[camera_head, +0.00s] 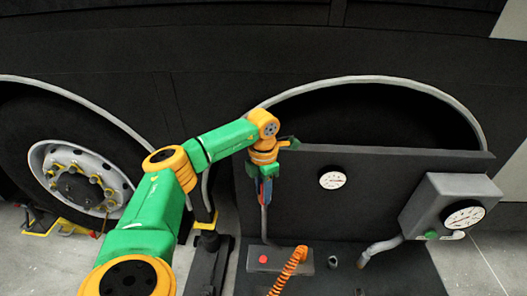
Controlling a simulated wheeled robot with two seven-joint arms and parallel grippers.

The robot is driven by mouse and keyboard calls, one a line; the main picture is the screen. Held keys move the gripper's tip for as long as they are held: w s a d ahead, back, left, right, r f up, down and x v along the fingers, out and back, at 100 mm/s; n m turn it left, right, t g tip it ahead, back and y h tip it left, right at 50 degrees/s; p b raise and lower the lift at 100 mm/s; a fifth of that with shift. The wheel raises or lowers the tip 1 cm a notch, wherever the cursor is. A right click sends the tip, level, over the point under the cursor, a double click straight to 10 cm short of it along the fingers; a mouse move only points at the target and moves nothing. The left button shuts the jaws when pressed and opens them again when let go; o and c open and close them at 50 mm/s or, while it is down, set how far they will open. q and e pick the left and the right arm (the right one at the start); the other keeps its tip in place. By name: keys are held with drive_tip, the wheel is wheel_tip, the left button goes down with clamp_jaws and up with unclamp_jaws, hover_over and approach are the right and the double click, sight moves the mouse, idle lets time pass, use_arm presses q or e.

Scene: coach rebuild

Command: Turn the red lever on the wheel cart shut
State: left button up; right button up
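The wheel cart (400,270) is a dark platform with an upright dark panel in front of an empty wheel arch. My green and yellow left arm reaches in from the lower left. My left gripper (268,170) points down at the left end of the panel, beside a grey upright pipe (264,222). A small red and blue part (263,190) shows just under the wrist; I cannot tell for certain whether its red piece is the lever. The fingertips are too small and covered to show whether they are open or touching it. My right gripper is not in view.
A gauge (332,180) sits on the panel, and a grey box with a dial (450,205) is at the right. A grey block with a red button (263,259) and an orange coiled hose (290,268) lie low in front. A mounted wheel (80,178) stands at left.

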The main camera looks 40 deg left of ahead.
use_arm(q)
clamp_jaws()
idle(1.2)
